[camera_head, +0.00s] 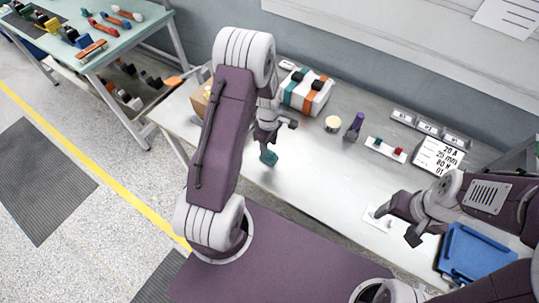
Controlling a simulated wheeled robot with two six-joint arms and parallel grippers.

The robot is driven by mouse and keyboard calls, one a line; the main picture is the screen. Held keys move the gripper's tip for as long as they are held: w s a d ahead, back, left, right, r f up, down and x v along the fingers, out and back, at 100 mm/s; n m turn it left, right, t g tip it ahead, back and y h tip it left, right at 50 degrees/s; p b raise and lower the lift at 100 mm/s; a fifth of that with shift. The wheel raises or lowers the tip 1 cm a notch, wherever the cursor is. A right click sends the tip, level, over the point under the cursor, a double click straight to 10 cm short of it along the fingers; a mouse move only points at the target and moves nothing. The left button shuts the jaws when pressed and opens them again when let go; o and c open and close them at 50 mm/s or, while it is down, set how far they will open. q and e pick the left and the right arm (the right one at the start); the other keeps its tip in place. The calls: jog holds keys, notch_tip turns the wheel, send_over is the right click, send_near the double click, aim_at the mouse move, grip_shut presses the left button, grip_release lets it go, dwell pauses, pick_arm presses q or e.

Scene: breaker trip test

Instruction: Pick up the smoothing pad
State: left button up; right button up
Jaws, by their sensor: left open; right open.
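A small teal block (269,158), which may be the smoothing pad, shows on the grey bench just below my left gripper. My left gripper (280,136) is open, its fingers spread. One finger is right by the teal block, and I cannot tell whether they touch. A purple upright piece with a dark base (356,124) stands further right; I cannot tell for certain which of the two is the pad. My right gripper (402,222) is open and empty over the bench's right part, by a small white plate (371,217).
A white device with orange and teal bands (306,92) stands at the back. A round cream-topped item (333,124), a white strip with red and green parts (385,149), a label card (439,154) and a blue tray (475,254) lie rightward. The bench middle is clear.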

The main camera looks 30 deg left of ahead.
aim_at(269, 151)
pick_arm(q)
notch_tip(269, 151, down, 4)
jog(key=shift+a+f+p, duration=0.1)
jog(key=shift+f+p, duration=0.05)
jog(key=shift+p, duration=0.15)
jog(key=shift+w+f, duration=0.1)
jog(key=shift+f, duration=0.05)
grip_shut()
